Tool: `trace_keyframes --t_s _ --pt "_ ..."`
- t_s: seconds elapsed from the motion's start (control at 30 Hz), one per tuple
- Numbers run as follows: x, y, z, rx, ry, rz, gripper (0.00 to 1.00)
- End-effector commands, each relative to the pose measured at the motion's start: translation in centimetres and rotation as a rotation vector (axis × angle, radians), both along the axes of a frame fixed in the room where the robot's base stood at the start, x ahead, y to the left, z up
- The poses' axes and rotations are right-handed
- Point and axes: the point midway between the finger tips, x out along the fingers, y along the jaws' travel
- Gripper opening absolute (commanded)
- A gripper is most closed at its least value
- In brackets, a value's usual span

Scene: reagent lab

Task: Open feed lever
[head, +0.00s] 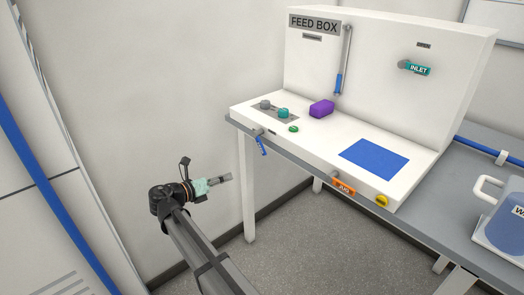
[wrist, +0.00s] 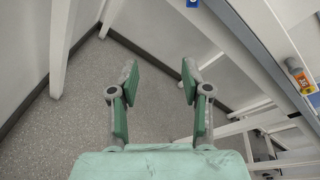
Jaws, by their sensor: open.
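A white feed box (head: 392,45) labelled FEED BOX stands on a grey bench. A long grey lever with a blue handle (head: 339,84) hangs down its upright panel. A smaller blue-handled lever (head: 261,146) hangs from the front edge at the left. Neither lever carries a readable label, so I cannot tell which is the feed lever. My gripper (head: 225,178) is left of the bench and apart from both levers. In the wrist view my gripper (wrist: 160,72) is open and empty above the floor. A blue piece (wrist: 192,3) shows at the top edge there.
An orange-labelled handle (head: 344,187) and a yellow knob (head: 381,201) stick out from the front edge. A purple block (head: 321,109) and a blue panel (head: 374,159) are on top. A teal INLET handle (head: 414,68) is on the upright panel. Bench legs (head: 248,190) stand below.

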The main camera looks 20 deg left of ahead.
Motion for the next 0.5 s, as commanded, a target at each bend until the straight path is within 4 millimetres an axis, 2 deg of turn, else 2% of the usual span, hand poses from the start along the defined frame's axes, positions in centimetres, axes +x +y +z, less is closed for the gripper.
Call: trace_keyframes --t_s 0.1,0.2,0.37,0.5 --pt "0.4 -0.3 2.7 -0.06 -0.109 -0.019 0.48" --pt "0.4 -0.5 4.0 -0.085 -0.16 -0.029 0.48" --pt "1.0 -1.1 4.4 -0.092 -0.18 -0.04 0.48" --pt "2.6 -2.0 4.4 -0.091 -0.179 -0.041 0.48"
